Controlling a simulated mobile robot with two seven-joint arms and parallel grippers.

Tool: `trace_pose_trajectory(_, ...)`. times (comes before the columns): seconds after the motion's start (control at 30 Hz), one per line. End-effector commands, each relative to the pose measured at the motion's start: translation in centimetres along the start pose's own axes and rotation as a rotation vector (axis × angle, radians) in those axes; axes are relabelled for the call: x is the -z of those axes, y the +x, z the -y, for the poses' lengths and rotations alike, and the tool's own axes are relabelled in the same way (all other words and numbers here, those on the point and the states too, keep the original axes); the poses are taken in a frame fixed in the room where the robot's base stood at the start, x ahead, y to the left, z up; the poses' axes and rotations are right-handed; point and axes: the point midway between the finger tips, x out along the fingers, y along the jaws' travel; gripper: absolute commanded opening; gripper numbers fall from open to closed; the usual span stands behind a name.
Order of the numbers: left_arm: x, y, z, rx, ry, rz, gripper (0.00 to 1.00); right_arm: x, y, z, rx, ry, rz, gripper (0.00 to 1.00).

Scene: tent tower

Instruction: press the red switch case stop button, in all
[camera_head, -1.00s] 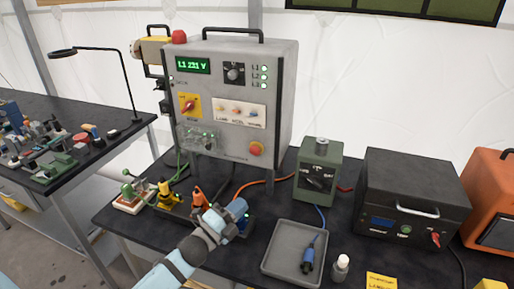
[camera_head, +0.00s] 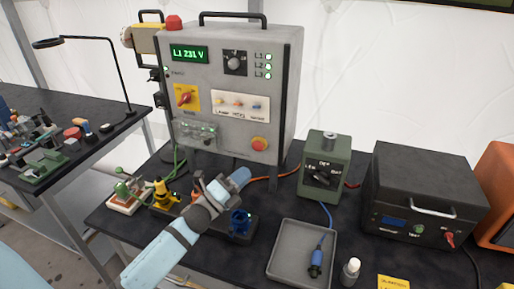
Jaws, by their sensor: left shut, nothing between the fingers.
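My left gripper (camera_head: 242,174) reaches in from the lower left, shut and empty. In the picture its tip is just below and left of the button, with a visible gap. The button is not covered. My right gripper is not in view.
Sockets with coloured plugs (camera_head: 161,194) stand before the case, partly behind my left arm. A green box (camera_head: 324,165), a grey tray (camera_head: 284,262) with a blue connector and a black unit (camera_head: 425,190) are to the right. A cluttered bench (camera_head: 85,155) is at left.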

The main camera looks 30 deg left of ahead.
Motion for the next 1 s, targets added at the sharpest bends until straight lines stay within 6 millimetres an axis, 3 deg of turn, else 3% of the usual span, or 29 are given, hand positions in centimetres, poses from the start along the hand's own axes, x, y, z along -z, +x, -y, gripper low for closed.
trace_pose_trajectory(0.63, -3.1, 5.8, -3.2, 0.001, 0.0, 0.0, 0.0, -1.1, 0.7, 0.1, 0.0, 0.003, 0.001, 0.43)
trace_pose_trajectory(1.0, -3.8, 7.0, -3.8, 0.0, -0.001, 0.0, 0.0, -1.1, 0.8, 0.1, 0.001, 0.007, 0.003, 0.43)
